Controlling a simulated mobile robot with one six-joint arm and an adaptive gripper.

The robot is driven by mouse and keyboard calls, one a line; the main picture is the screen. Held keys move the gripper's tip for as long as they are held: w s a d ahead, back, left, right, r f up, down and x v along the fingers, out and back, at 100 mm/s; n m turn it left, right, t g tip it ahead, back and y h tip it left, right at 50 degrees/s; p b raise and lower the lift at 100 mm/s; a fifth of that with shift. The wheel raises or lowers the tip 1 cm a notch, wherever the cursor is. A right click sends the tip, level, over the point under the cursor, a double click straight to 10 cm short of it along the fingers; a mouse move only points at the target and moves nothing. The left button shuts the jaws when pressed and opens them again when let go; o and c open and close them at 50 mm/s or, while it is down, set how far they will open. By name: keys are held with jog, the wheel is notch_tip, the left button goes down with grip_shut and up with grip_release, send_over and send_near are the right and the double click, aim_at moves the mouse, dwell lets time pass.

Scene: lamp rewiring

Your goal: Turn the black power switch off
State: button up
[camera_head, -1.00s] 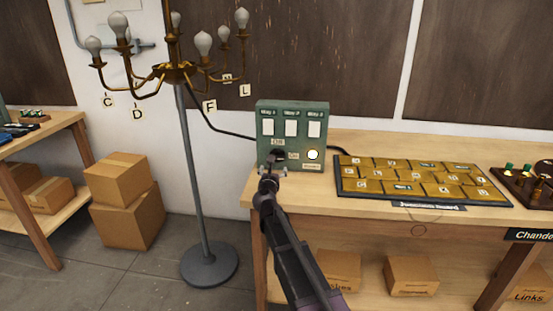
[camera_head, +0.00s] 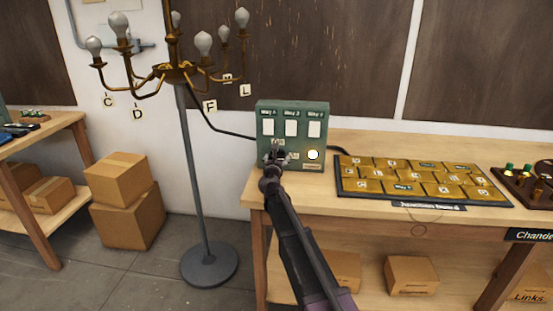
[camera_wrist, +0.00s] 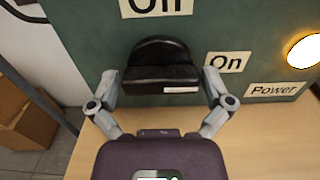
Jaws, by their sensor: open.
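The black power switch (camera_wrist: 162,66) is on the lower front of a green control box (camera_head: 293,108). In the wrist view it has a rounded top, a flat black front and a small pale strip at lower right. The "Off" label (camera_wrist: 157,6) is above it and the "On" label (camera_wrist: 226,62) to its right. My gripper (camera_head: 277,153) is open at the box front; in the wrist view its fingers (camera_wrist: 160,87) stand either side of the switch. Contact cannot be told. In the head view my gripper hides most of the switch.
A round lamp (camera_head: 313,154) glows near the "Power" label (camera_wrist: 275,89). The box stands on a wooden bench (camera_head: 370,221), with a board of brass tiles (camera_head: 422,181) to its right. A brass chandelier (camera_head: 174,72) on a stand is at left.

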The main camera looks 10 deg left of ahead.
jog(key=c, duration=0.8)
jog(key=shift+n, duration=0.4)
jog(key=n, duration=0.8)
jog(key=shift+n, duration=0.3)
jog(key=n, duration=0.4)
jog(key=shift+n, duration=2.3)
